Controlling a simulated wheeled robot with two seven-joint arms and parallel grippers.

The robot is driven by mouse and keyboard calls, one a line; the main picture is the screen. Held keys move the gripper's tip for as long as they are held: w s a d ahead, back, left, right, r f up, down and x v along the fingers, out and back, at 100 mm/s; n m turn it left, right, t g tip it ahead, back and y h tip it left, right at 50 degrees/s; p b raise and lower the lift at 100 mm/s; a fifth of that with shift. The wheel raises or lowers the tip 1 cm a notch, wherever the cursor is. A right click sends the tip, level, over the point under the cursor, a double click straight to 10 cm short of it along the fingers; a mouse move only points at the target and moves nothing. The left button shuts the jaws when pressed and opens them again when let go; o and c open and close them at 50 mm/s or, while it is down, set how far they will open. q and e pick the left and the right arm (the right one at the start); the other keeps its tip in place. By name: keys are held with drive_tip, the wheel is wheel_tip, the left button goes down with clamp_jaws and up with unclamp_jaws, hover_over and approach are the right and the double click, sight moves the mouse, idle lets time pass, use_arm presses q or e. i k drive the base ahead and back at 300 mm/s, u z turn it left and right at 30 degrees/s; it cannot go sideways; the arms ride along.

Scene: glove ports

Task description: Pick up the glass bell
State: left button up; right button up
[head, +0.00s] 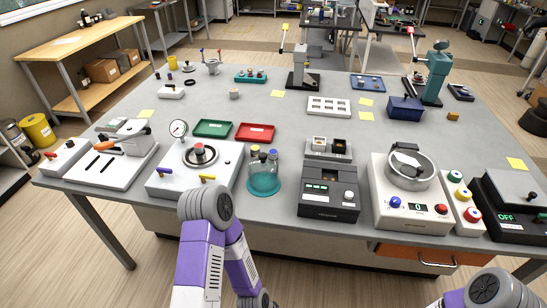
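I cannot make out a glass bell for certain. A white station (165,181) with a dial gauge (179,128) stands at the front left of the table. On its top is a round dark ring with a pale centre (200,154); whether clear glass covers it I cannot tell. Right beside the station stands a round teal vessel (264,184) with small capped items at its top. My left arm rises from the bottom edge in front of the station and bends back down; its gripper is out of view. Only a bit of my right arm shows at bottom right, without its gripper.
A black device (329,201), a white scale-like device with a metal ring (400,212) and a button box (462,205) line the front edge. Green (212,129) and red (255,133) trays lie behind. The grey table (215,103) is clear in its middle.

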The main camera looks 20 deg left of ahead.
sight(263, 168)
drive_tip(key=i, duration=0.4)
drive_tip(key=u, duration=0.8)
